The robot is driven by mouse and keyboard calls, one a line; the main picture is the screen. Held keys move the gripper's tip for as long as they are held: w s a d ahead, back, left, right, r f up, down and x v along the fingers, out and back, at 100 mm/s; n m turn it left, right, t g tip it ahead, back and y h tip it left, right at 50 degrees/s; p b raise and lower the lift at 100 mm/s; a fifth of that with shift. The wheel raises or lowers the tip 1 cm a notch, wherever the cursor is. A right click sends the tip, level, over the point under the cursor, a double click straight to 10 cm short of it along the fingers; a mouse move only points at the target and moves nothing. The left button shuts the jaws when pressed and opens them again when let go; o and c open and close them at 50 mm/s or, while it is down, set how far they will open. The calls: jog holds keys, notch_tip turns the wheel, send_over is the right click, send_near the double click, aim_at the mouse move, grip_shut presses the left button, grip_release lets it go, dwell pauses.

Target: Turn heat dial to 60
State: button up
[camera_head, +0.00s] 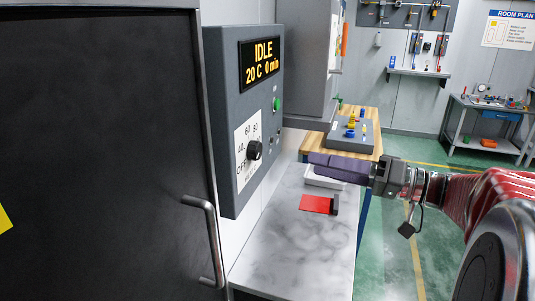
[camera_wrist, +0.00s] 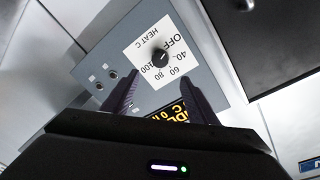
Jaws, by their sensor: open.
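The heat dial is a black round knob (camera_head: 254,150) on a white scale plate (camera_head: 241,165), marked OFF, 40, 60, 80 and on, on the grey control panel (camera_head: 229,112). In the wrist view the knob (camera_wrist: 160,58) and its "HEAT C" scale show upside down, ahead of the fingertips. I cannot clearly tell which mark the knob points at. The panel's display (camera_head: 262,63) reads IDLE, 20 C, 0 min. My gripper (camera_head: 312,162) is open and empty, to the right of the knob and apart from it. Its two dark fingers (camera_wrist: 160,80) also show in the wrist view.
A green button (camera_head: 277,104) and small switches sit on the panel right of the dial. A dark door (camera_head: 95,150) with a bar handle (camera_head: 212,240) stands left. Below is a marble-topped counter (camera_head: 290,255) with a red item (camera_head: 316,204) and a white tray (camera_head: 322,181).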

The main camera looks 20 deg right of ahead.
aim_at(259, 152)
jog(key=shift+x, duration=6.75)
jog(key=shift+c, duration=0.5)
jog(key=c, duration=1)
